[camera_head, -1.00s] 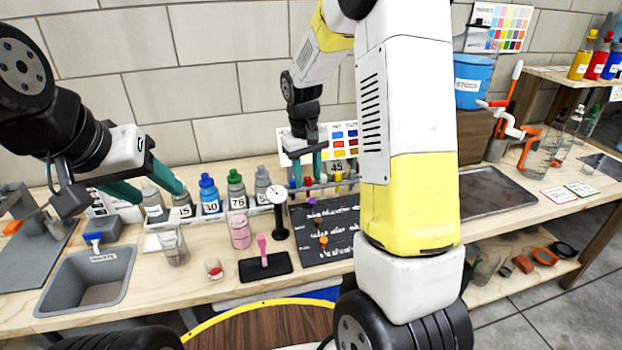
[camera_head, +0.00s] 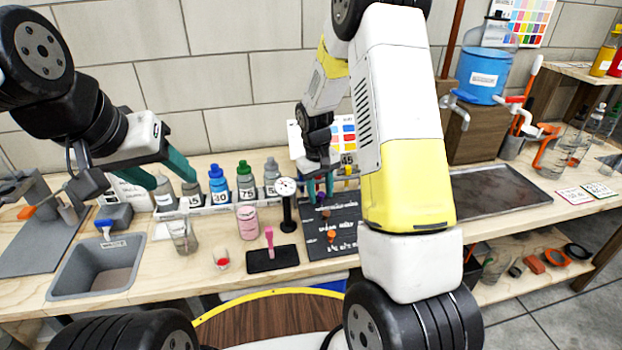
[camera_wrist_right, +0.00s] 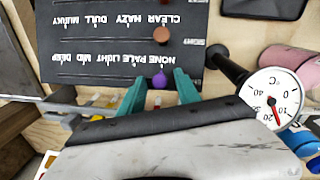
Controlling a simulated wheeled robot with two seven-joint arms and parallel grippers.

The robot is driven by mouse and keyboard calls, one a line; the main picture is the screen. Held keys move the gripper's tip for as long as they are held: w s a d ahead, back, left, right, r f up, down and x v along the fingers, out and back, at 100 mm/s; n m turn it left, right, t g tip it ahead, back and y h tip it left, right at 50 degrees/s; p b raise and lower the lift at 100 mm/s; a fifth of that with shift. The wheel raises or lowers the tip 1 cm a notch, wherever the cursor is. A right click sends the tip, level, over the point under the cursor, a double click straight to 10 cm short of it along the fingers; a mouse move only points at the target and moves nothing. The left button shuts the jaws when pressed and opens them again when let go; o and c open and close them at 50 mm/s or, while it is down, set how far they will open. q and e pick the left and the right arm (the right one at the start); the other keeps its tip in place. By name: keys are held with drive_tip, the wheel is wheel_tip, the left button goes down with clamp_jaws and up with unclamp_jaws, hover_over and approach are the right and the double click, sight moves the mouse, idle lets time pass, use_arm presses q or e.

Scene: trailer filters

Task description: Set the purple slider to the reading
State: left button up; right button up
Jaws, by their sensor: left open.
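The purple slider (camera_wrist_right: 159,79) is a small knob on a dark board (camera_wrist_right: 110,30) with white lettering. It sits at the NONE end of the row reading NONE, PALE, LIGHT, MID, DEEP. My right gripper (camera_wrist_right: 160,82) has its green fingers apart, one on each side of the slider; I cannot tell whether they touch it. My left gripper (camera_head: 173,181) is open and empty above the bottles at left.
A dial thermometer (camera_head: 286,187) stands left of the board, its face also visible in the wrist view (camera_wrist_right: 272,95). Labelled bottles (camera_head: 218,186) line the back. A pink jar (camera_head: 247,222), a black pad with a pink handle (camera_head: 271,258) and a grey sink (camera_head: 97,270) lie left.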

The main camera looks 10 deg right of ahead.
drive_tip(key=shift+c, duration=0.3)
clamp_jaws()
idle(1.1)
